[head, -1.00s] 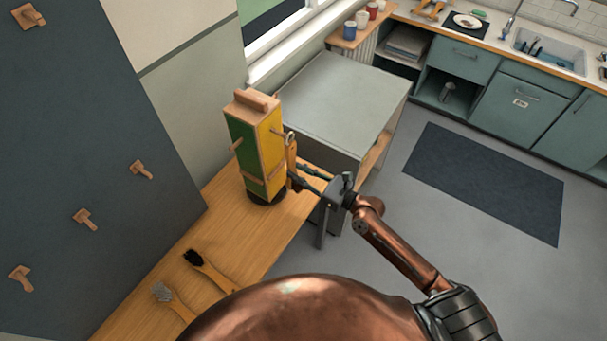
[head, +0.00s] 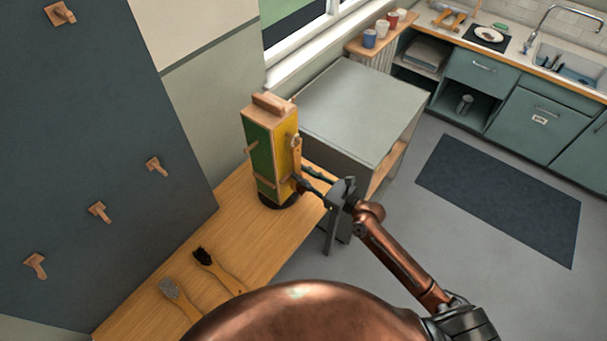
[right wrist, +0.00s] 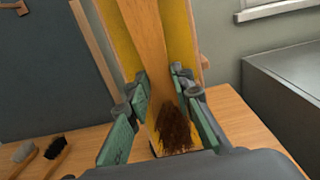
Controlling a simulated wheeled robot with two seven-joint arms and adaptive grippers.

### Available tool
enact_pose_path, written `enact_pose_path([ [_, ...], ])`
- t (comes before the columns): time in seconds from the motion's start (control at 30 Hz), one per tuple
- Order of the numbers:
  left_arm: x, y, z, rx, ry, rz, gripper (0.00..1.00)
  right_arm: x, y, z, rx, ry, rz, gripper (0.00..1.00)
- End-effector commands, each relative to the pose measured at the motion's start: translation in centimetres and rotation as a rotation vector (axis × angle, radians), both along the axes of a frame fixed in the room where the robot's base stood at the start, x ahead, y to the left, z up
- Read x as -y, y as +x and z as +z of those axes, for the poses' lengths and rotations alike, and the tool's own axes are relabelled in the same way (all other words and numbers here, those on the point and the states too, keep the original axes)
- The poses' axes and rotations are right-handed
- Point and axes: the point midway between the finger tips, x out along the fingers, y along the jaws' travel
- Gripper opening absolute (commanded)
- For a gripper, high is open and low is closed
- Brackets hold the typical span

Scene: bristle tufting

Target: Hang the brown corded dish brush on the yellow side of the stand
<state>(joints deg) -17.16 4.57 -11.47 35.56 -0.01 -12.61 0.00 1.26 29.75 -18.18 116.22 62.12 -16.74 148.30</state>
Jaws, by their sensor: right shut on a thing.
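The stand (head: 263,155) is an upright block with a green side and a yellow side (head: 285,150), on a dark round base on the wooden table. My right gripper (head: 302,183) is shut on the wooden handle of the brown dish brush (head: 297,157). The brush is upright in front of the yellow side, its cord end up near the top of that side. In the right wrist view its brown bristles (right wrist: 176,130) point down between the fingers. I cannot tell whether the cord is around a peg. My left gripper is not in view.
A black-bristled brush (head: 218,270) and a grey-bristled brush (head: 178,299) lie on the wooden table (head: 245,232). A grey cabinet (head: 360,105) stands behind my right arm. A dark panel with wooden pegs (head: 100,150) is at the left.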

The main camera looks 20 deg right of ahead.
Motion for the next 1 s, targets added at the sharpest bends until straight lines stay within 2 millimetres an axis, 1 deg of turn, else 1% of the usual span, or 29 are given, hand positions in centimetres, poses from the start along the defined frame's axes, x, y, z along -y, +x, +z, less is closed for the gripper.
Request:
enact_pose_path([
  [0.27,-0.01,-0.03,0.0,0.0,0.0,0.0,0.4,0.01,0.0,0.05,0.001,0.0,0.0,0.0],
  [0.3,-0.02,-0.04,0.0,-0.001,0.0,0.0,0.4,0.01,0.0,0.05,0.001,0.0,0.0,0.23],
  [0.57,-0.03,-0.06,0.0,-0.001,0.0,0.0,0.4,0.01,0.0,0.03,0.001,-0.001,0.0,0.41],
  [1.0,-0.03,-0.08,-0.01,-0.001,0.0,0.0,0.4,0.02,-0.01,-0.02,-0.001,-0.001,0.0,0.42],
])
